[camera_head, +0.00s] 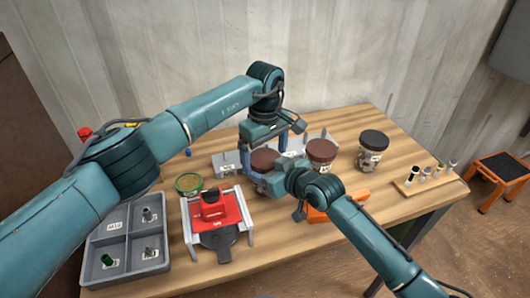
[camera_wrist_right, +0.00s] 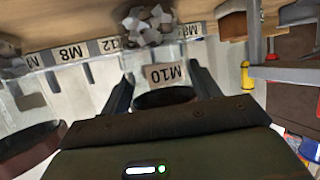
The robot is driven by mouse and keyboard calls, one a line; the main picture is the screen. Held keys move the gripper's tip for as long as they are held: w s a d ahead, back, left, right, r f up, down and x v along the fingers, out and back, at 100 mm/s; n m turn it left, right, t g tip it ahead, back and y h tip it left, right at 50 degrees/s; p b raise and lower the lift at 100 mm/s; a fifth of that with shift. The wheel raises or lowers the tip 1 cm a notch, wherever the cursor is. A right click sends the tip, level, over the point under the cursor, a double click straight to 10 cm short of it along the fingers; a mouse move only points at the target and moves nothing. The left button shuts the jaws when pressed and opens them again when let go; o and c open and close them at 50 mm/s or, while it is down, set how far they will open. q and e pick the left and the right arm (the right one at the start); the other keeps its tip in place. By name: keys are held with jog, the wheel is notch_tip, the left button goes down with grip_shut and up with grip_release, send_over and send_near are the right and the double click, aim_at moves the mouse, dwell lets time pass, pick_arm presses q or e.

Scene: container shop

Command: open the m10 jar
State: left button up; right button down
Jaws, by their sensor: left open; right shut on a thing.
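The M10 jar (camera_wrist_right: 165,73) is clear, with metal parts inside and a dark lid. In the head view its brown lid (camera_head: 264,159) shows between the two arms, and most of its body is hidden. My right gripper (camera_head: 268,178) reaches in from the front. In the wrist view its fingers lie on both sides of the jar, shut on it around the label. My left gripper (camera_head: 264,142) is open, above and around the lid from behind. Whether its fingers touch the lid is not clear.
A brown-lidded jar (camera_head: 321,152) and a black-lidded jar (camera_head: 372,148) stand to the right. An orange object (camera_head: 340,207) lies in front. A red device (camera_head: 216,211), a grey compartment tray (camera_head: 125,240) and a green ring (camera_head: 188,183) are left. A wooden rack (camera_head: 425,180) is far right.

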jog(key=shift+r, duration=0.1)
pick_arm(q)
jog(key=shift+r, duration=2.25)
pick_arm(e)
jog(key=shift+c, duration=1.4)
grip_release()
jog(key=shift+s+d, duration=0.1)
